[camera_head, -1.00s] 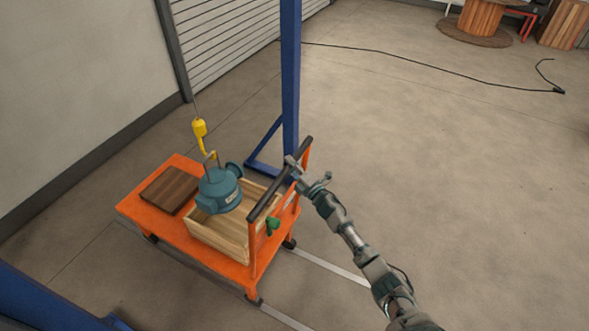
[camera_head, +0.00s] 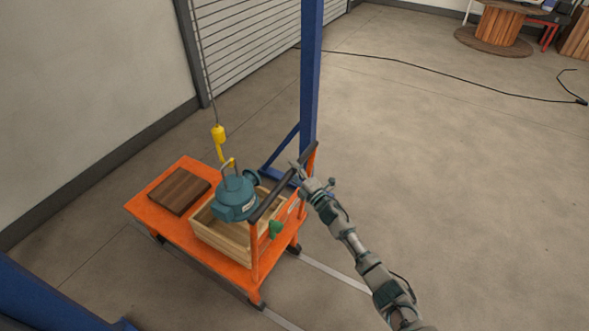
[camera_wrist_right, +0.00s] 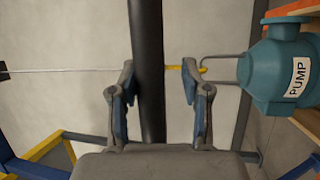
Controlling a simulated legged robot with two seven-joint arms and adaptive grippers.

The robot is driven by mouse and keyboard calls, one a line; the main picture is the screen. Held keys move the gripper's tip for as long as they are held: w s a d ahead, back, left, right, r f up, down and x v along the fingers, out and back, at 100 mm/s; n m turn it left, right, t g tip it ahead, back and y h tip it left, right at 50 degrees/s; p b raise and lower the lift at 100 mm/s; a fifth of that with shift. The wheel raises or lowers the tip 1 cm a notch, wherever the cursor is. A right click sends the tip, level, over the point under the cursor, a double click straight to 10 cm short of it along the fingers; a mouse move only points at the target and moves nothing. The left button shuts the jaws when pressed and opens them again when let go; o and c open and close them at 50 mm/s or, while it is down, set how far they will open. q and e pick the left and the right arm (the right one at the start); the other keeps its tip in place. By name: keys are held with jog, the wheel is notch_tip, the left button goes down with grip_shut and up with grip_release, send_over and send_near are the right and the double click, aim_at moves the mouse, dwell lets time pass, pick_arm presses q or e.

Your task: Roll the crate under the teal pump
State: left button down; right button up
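The teal pump (camera_head: 236,200) hangs from a yellow hook (camera_head: 219,140) over the wooden crate (camera_head: 222,240). The crate sits on an orange cart (camera_head: 150,214) and its rim shows around the pump; I cannot tell the gap in height. My right gripper (camera_head: 298,170) is at the far part of the cart's dark push bar (camera_head: 268,204). In the right wrist view the bar (camera_wrist_right: 147,60) passes between my two fingers (camera_wrist_right: 158,90), which stand apart with a gap on the right side. The pump (camera_wrist_right: 275,72) shows there at right. My left gripper is not in view.
A dark wooden board (camera_head: 179,190) lies on the cart's left end. A blue post (camera_head: 312,80) stands just behind the cart, and another blue beam (camera_head: 45,300) is at lower left. A black cable (camera_head: 430,67) crosses the open floor at right.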

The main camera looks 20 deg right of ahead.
jog(key=shift+w+r, duration=0.1)
jog(key=shift+r, duration=0.1)
jog(key=v, duration=1.2)
jog(key=shift+f, duration=0.2)
